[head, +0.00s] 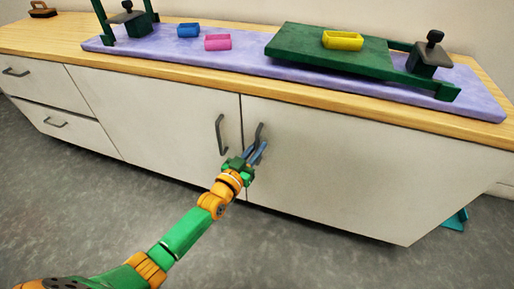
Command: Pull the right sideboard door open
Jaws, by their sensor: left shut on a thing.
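The white sideboard (180,115) stands ahead with a wooden top. Its right door (350,165) looks closed, level with the left door (160,120). The right door's dark handle (259,131) is upright near the door's left edge. My left gripper (260,152) is at the lower end of this handle and shut on it; the fingers hide the handle's lower part. The left door's handle (220,134) is just to the left and free. My right gripper is not in view.
On the sideboard top, a purple mat (245,66) carries a green board (300,52), dark green frames and blue, pink and yellow (343,40) blocks. Drawers (50,125) are at the left. The grey floor (330,262) in front is clear. A teal object (455,220) lies at the right.

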